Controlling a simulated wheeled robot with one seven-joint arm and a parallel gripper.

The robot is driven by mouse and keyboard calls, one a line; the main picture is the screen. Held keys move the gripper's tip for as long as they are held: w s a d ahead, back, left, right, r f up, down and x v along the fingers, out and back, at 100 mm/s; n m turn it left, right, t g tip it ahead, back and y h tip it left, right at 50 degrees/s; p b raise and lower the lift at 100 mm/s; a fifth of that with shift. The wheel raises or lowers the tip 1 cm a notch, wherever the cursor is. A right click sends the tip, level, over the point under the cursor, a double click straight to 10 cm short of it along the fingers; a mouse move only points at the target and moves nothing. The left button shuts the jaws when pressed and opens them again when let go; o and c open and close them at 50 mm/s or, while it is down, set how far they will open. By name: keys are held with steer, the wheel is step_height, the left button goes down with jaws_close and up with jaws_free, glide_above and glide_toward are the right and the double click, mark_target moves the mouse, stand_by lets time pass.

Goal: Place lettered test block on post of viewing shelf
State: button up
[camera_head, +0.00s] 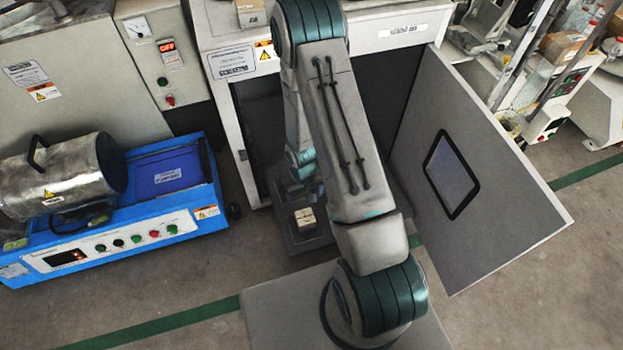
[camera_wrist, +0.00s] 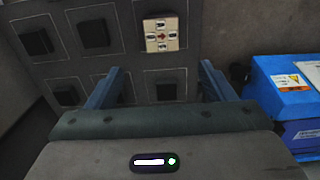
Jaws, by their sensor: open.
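The lettered test block (camera_wrist: 161,35) is a cream square with dark marks and a reddish centre. In the wrist view it sits in one marked square of the grey viewing shelf (camera_wrist: 100,20), where a post would be. Other squares hold bare dark posts (camera_wrist: 36,41). My gripper (camera_wrist: 160,78) is open, its two blue fingers apart and empty, with the block beyond the fingertips. My arm hides much of the cabinet there, and the fingers are not clear in that view.
An open grey door (camera_head: 510,190) with a small window stands right of the cabinet (camera_head: 225,40). A blue machine (camera_head: 160,235) with a metal drum (camera_head: 60,178) stands at left. Bare floor (camera_head: 180,290) lies in front. A blue box (camera_wrist: 290,90) is right in the wrist view.

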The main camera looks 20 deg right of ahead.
step_height(320, 180, up, 20)
steer(key=s, duration=0.1)
steer(key=s+a+r+t, duration=0.1)
steer(key=s+r, duration=1.2)
steer(key=r, duration=0.2)
steer(key=shift+s+r, duration=0.15)
